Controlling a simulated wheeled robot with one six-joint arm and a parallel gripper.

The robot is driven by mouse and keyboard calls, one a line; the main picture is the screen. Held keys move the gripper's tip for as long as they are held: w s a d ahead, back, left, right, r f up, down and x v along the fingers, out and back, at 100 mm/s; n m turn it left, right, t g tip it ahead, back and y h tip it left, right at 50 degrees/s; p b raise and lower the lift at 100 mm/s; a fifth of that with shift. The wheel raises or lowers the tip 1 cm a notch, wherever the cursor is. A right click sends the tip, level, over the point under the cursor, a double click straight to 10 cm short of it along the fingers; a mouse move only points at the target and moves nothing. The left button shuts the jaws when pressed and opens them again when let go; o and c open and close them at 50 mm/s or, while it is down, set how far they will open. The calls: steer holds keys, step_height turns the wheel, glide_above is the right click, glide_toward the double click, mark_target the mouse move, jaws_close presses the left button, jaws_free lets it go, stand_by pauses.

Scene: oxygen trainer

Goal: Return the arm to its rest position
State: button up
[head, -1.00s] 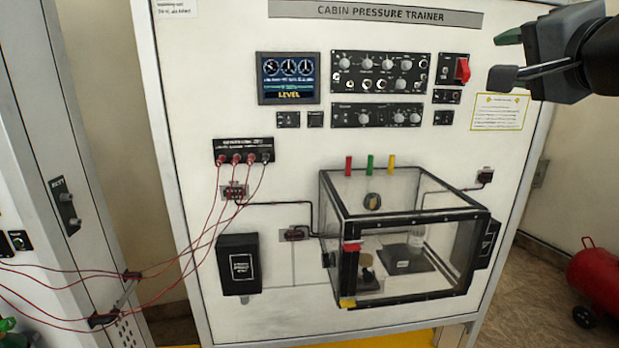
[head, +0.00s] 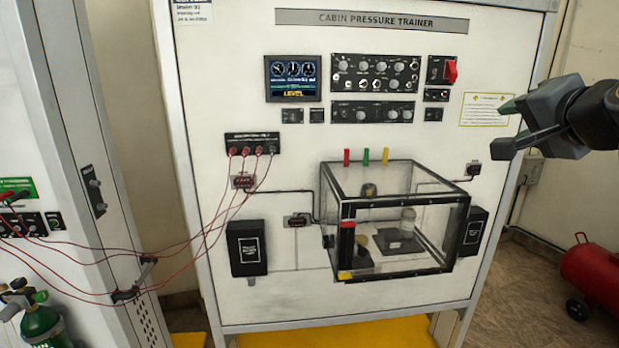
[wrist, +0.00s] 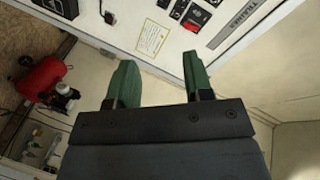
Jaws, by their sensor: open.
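My gripper (head: 508,128) is at the right of the head view, in front of the right edge of the cabin pressure trainer panel (head: 300,200). Its jaws are apart with nothing between them. In the wrist view my gripper (wrist: 162,85) shows two green-tipped fingers spread wide, with pale panel and wall beyond them. The panel carries a lit screen (head: 293,78), knob rows (head: 375,76) and a red switch (head: 450,71). My gripper is apart from all of these.
A clear chamber box (head: 395,220) juts from the lower panel. Red cables (head: 195,240) run left to another cabinet. A green cylinder (head: 42,325) stands at the lower left. A red compressor tank (head: 595,280) sits on the floor at right. The floor between panel and tank looks clear.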

steer(key=s+a+f+n+g, duration=0.1)
steer(key=a+f+n+g, duration=0.15)
steer(key=f, duration=0.95)
steer(key=a+f+n+g, duration=0.15)
steer(key=f+g, duration=0.25)
steer(key=f, duration=0.8)
steer(key=s+a+f+n+g, duration=0.2)
steer(key=s+a+f+n, duration=0.1)
steer(key=a+f, duration=0.3)
steer(key=s+a+f+n+g, duration=0.2)
steer(key=s+a+f+n, duration=0.2)
steer(key=f, duration=0.6)
steer(key=shift+s+a+f+g+y, duration=0.25)
steer(key=shift+s+a+g+y, duration=0.1)
steer(key=shift+s+a, duration=0.85)
